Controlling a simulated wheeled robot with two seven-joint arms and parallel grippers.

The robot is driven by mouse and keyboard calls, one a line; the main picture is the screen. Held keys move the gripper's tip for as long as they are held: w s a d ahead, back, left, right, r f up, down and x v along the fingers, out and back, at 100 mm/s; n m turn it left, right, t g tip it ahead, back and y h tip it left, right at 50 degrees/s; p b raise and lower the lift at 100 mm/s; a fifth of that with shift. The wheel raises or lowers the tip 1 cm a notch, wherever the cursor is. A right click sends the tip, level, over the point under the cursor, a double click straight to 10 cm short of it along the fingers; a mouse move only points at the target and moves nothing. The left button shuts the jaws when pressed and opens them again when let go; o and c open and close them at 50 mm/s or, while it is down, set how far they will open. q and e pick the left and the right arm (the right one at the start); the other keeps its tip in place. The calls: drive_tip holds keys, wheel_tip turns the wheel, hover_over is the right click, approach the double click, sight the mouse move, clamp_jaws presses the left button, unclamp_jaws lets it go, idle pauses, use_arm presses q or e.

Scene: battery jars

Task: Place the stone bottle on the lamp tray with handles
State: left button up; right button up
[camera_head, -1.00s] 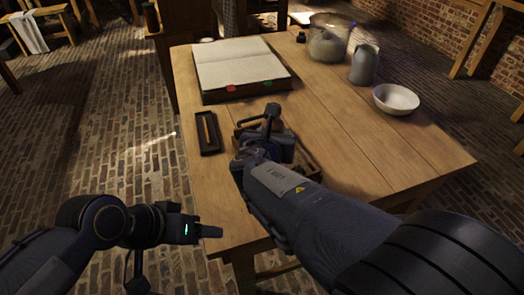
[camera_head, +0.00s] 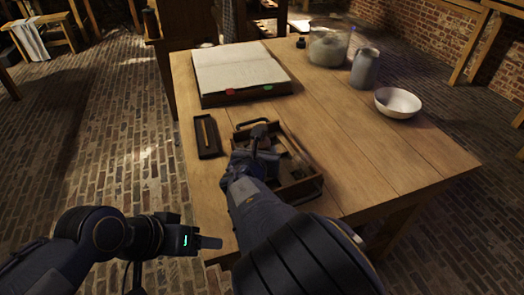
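The lamp tray (camera_head: 312,186) is a dark wooden open box with a dark handle showing at its far side, near the front of the table. My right gripper (camera_head: 259,135) is over the tray's left part, and my arm hides some of the tray. I cannot tell whether its fingers hold anything. A grey, jug-like vessel (camera_head: 364,69) stands upright at the back right; it may be the stone bottle, but I cannot be sure. My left gripper (camera_head: 210,242) is low by the table's front left corner, clear of these things; its finger opening is unclear.
An open book (camera_head: 238,68) lies at the back left, with a narrow dark tray (camera_head: 207,136) in front. A glass jar (camera_head: 327,47) and a white bowl (camera_head: 397,102) stand towards the right. The table's right front (camera_head: 400,165) is clear.

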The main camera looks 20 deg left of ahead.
drive_tip(key=shift+f, duration=0.2)
drive_tip(key=o, duration=1.1)
drive_tip(key=shift+r, duration=0.1)
drive_tip(key=shift+r, duration=0.3)
drive_tip(key=p+v, duration=0.1)
drive_tip(key=v, duration=0.5)
drive_tip(key=p+v, duration=0.1)
drive_tip(key=v, duration=0.5)
drive_tip(key=shift+s+f, duration=0.1)
drive_tip(key=shift+f, duration=0.15)
